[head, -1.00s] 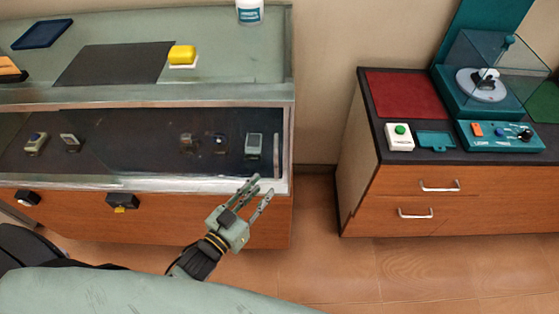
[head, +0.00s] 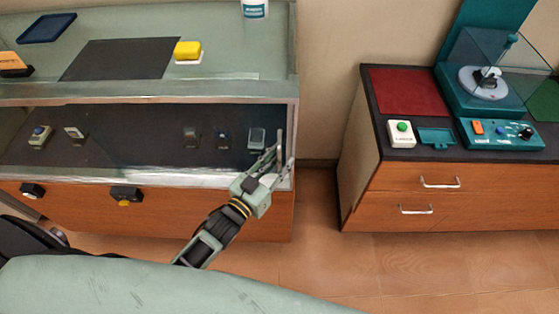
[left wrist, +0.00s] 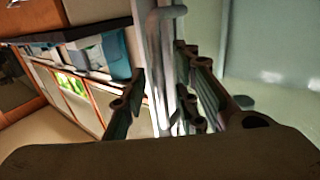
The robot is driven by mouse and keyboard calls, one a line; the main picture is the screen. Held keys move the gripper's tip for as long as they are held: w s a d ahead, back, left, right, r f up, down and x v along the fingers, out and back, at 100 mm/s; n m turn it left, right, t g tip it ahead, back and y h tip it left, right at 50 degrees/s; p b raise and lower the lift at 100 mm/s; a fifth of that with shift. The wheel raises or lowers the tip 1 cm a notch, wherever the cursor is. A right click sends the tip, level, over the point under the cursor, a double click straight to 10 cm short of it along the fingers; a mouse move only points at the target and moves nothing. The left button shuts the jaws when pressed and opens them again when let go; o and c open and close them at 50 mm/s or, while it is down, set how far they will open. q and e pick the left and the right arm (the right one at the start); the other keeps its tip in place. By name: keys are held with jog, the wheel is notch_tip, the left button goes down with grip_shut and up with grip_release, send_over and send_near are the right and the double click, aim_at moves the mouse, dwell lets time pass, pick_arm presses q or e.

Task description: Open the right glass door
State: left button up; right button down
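The right glass door (head: 160,150) is the clear pane across the right part of the display case's front and looks closed. Its upright metal handle is at the right end, mostly covered by my left gripper (head: 270,154) in the head view. In the left wrist view the handle (left wrist: 165,50) is a pale bar standing between the fingers of my left gripper (left wrist: 162,108). The fingers are spread on both sides of the bar, with gaps showing. My right gripper is not in view.
Small devices, such as a grey one (head: 257,138), sit behind the glass. A yellow-topped box (head: 187,50) stands on the case top. A wooden cabinet (head: 400,190) stands to the right, past a gap of bare floor (head: 316,205).

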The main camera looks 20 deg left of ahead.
pick_arm(q)
grip_shut()
jog(key=shift+a, duration=0.1)
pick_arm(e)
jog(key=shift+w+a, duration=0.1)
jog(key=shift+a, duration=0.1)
